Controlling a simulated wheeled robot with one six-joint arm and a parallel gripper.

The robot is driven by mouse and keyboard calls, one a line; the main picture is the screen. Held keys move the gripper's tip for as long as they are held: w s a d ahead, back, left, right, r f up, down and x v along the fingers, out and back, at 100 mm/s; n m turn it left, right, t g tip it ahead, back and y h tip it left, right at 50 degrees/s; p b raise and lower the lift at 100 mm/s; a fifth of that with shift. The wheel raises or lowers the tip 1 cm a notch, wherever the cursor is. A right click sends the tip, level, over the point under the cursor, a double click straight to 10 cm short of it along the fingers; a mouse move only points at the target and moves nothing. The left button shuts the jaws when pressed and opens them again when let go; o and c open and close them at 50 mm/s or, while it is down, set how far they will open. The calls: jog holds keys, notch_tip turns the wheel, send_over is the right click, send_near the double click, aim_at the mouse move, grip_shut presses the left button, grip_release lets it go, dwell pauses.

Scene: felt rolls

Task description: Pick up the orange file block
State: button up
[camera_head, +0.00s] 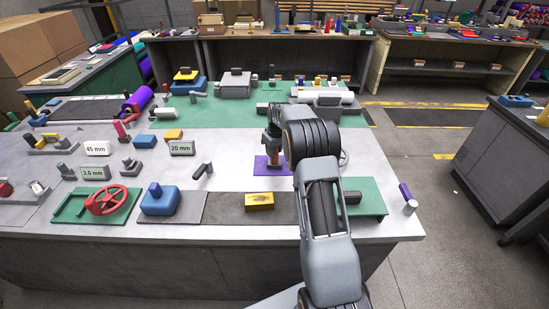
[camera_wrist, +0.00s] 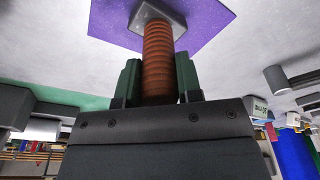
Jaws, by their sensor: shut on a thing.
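The orange file block shows in the wrist view as an upright, ribbed orange-brown grip (camera_wrist: 158,58) with a grey foot (camera_wrist: 176,17). The foot is over a purple mat (camera_wrist: 215,20); I cannot tell whether it touches it. My gripper (camera_wrist: 158,85) is shut on the ribbed part, with a dark green finger on each side. The lower end of the grip, between the fingers, is partly hidden by my gripper's body. In the head view the orange piece (camera_head: 274,159) is small, below my gripper (camera_head: 272,143), over the purple mat (camera_head: 262,168).
A yellow block (camera_head: 259,202) lies on a dark strip in front. A blue block (camera_head: 159,200) and a red handwheel (camera_head: 107,201) are to its left. A green pad (camera_head: 365,196) lies right of my arm.

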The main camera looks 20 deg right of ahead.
jog(key=shift+r, duration=0.1)
jog(key=shift+r, duration=0.6)
jog(key=s+a+r+b, duration=0.2)
jog(key=s+r, duration=0.3)
jog(key=s, duration=0.1)
jog(key=s+a+r+b, duration=0.2)
jog(key=s+a+r, duration=0.1)
jog(key=s+r, duration=0.3)
jog(key=shift+s+a+r+b, duration=0.3)
jog(key=shift+s+b, duration=0.1)
jog(key=shift+s, duration=0.1)
jog(key=shift+d, duration=0.1)
